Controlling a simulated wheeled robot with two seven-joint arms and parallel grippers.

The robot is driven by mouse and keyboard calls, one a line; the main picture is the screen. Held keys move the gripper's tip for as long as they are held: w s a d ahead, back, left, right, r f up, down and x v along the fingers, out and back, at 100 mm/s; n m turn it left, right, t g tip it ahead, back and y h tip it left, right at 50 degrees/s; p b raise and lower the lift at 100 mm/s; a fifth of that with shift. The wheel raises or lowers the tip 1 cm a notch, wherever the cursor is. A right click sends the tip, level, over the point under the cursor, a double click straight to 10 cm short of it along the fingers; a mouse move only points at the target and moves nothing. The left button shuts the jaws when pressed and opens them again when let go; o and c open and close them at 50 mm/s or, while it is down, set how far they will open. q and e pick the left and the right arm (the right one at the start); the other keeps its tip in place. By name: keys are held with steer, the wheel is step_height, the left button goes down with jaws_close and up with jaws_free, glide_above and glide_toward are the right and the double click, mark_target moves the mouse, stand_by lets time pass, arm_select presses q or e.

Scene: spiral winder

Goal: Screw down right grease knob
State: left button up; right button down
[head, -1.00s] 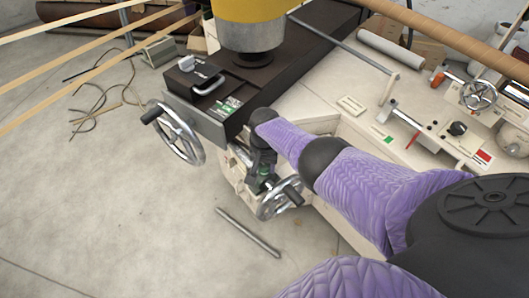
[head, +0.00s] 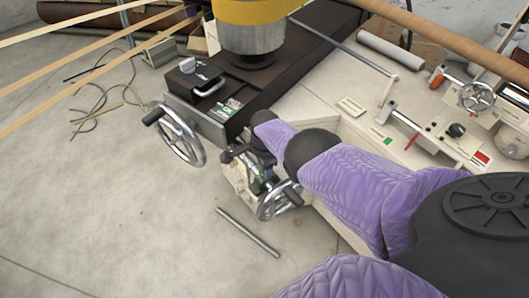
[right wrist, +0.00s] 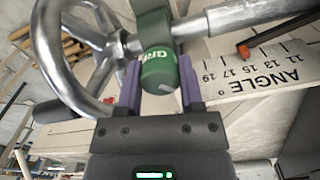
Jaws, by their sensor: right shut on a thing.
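The green grease knob (right wrist: 160,70), with partly readable white lettering, sits between the two purple fingers of my right gripper (right wrist: 158,88) in the right wrist view. The fingers are shut on its sides. The knob hangs from a metal shaft beside a chrome handwheel (right wrist: 50,60). In the head view my right gripper (head: 258,178) is at the machine's front corner, between the large handwheel (head: 181,137) and the small handwheel (head: 279,201). The knob is mostly hidden there by the gripper and wrist. My left gripper is not in view.
An angle scale plate (right wrist: 265,75) is right of the knob in the right wrist view. In the head view, a dark machine bed (head: 285,50) lies behind the gripper, and a metal bar (head: 248,232) lies on the open floor in front. Tan strips (head: 95,85) cross the upper left.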

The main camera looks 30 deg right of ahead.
steer(key=m, duration=0.5)
steer(key=shift+w+d+r, duration=0.1)
steer(key=shift+m, duration=0.3)
stand_by(0.4)
steer(key=c, duration=0.5)
jaws_free()
step_height(320, 180, up, 10)
steer(key=p, duration=0.9)
steer(key=shift+r+p, duration=0.15)
steer(key=shift+p, duration=0.15)
steer(key=shift+f, duration=0.25)
